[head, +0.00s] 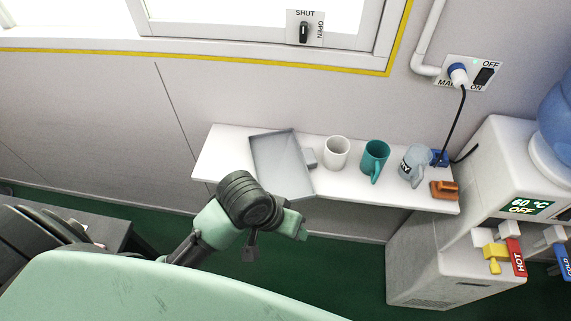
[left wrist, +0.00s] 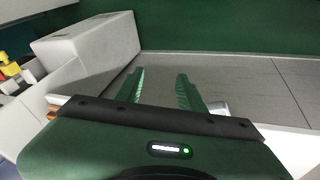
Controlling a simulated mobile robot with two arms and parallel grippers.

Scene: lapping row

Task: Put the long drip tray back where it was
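A grey shallow tray (head: 278,158), which looks like the long drip tray, lies slantwise on the left part of the white shelf (head: 222,158). Its near corner reaches the shelf's front edge. A small grey block touches or adjoins its right side. My left gripper (head: 297,224) is in front of the shelf, just below the tray's near end in the picture. In the left wrist view its two green fingers (left wrist: 161,90) stand apart with nothing held between them. I cannot tell whether the gripper touches the shelf. My right gripper is not in view.
A white mug (head: 336,153), a teal mug (head: 374,158) and a grey-blue mug (head: 414,164) stand right of the tray. An orange object (head: 444,190) is at the shelf's right end. A water dispenser (head: 440,255) stands at the right. A dark cable hangs behind.

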